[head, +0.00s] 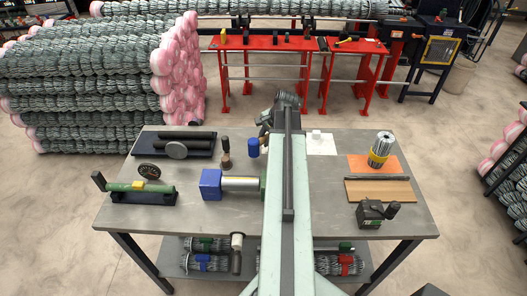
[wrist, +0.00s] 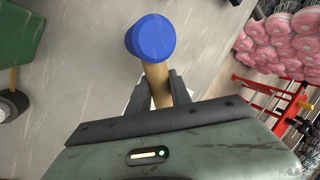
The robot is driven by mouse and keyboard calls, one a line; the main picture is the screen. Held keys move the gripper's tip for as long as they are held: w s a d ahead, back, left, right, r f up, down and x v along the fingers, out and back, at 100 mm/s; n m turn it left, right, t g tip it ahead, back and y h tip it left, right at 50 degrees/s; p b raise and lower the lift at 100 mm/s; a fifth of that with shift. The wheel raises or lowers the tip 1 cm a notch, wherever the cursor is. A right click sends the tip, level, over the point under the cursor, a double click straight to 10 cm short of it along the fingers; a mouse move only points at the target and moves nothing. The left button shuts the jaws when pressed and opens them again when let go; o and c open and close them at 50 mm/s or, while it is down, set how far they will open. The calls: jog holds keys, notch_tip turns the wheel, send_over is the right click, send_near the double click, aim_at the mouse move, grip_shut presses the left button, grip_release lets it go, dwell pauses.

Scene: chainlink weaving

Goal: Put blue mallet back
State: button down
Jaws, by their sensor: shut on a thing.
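The blue mallet has a blue round head (wrist: 150,37) and a tan wooden handle (wrist: 157,84), seen in the wrist view. My gripper (wrist: 158,82) is shut on the handle, with one dark finger on each side. In the head view the blue head (head: 253,147) shows just left of my arm, over the back middle of the grey table (head: 330,205). The handle is hidden there. I cannot tell from these frames whether the mallet touches the table.
A dark-headed wooden tool (head: 226,152) stands close left of the blue head. A blue block with a silver cylinder (head: 211,184) lies in front. A white square with a small block (head: 320,144) is right of my arm. An orange mat (head: 359,161) and a vise-like tool (head: 372,212) are farther right.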

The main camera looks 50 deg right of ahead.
notch_tip(320, 180, down, 4)
jog(key=b, duration=0.3)
jog(key=shift+b, duration=0.4)
jog(key=shift+r, duration=0.3)
jog(key=shift+f, duration=0.15)
jog(key=c, duration=1.2)
grip_release()
jog(key=shift+o, duration=0.2)
jog(key=p+v, duration=1.1)
jog(key=v, duration=0.1)
jog(key=shift+a, duration=0.1)
